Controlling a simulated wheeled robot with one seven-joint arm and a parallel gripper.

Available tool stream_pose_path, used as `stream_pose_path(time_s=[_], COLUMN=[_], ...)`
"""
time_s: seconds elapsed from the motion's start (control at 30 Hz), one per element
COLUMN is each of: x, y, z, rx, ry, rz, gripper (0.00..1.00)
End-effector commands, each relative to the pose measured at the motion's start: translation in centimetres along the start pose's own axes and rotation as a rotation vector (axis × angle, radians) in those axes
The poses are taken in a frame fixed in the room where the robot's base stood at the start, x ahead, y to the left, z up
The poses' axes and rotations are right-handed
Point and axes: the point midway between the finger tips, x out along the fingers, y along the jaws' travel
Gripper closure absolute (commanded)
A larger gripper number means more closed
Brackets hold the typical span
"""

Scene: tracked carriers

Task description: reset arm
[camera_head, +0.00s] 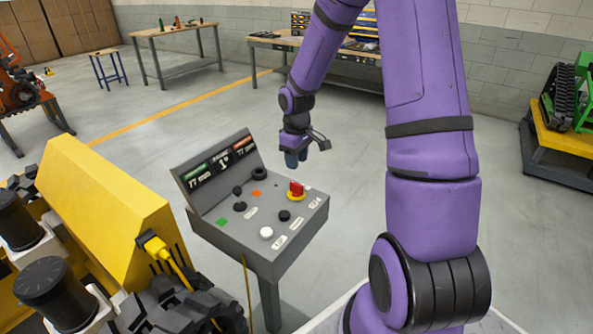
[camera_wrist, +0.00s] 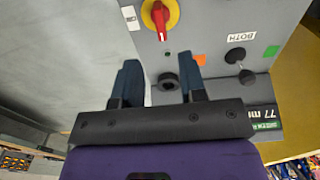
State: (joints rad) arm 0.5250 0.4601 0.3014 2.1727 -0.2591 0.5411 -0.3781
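My gripper (camera_head: 296,158) hangs above the right back part of a grey control panel (camera_head: 312,204), with my purple arm reaching down from the top of the head view. In the wrist view my gripper (camera_wrist: 161,76) shows two dark blue fingers well apart with nothing held between them. A black round knob (camera_wrist: 168,81) on the panel shows in the gap between them, seemingly below the fingers. A red and yellow rotary switch (camera_head: 296,190) stands on the panel, and it also shows at the top of the wrist view (camera_wrist: 160,17).
The panel also carries a white button (camera_head: 266,233), black knobs (camera_head: 284,215) and a sloped display (camera_head: 221,162). A yellow tracked machine (camera_head: 105,195) stands close on the left. Workbenches (camera_head: 180,31) are at the back. A yellow stand (camera_head: 560,137) is at right.

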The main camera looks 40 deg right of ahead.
Motion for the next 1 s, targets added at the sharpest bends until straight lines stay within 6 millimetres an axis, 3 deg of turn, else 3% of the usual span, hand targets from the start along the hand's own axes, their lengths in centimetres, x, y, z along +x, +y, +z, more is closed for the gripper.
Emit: stream_pose_path(time_s=[0.17,0.77,0.87,1.0], x=[-1.0,-1.3,-2.6,-6.4], y=[0.0,-0.1,-0.6,-2.1], z=[0.0,0.0,0.2,0.8], rx=[-0.001,0.001,0.008,0.032], ry=[0.0,0.001,0.005,0.023], rz=[0.0,0.003,0.02,0.065], gripper=[0.62,0.62,0.62,0.62])
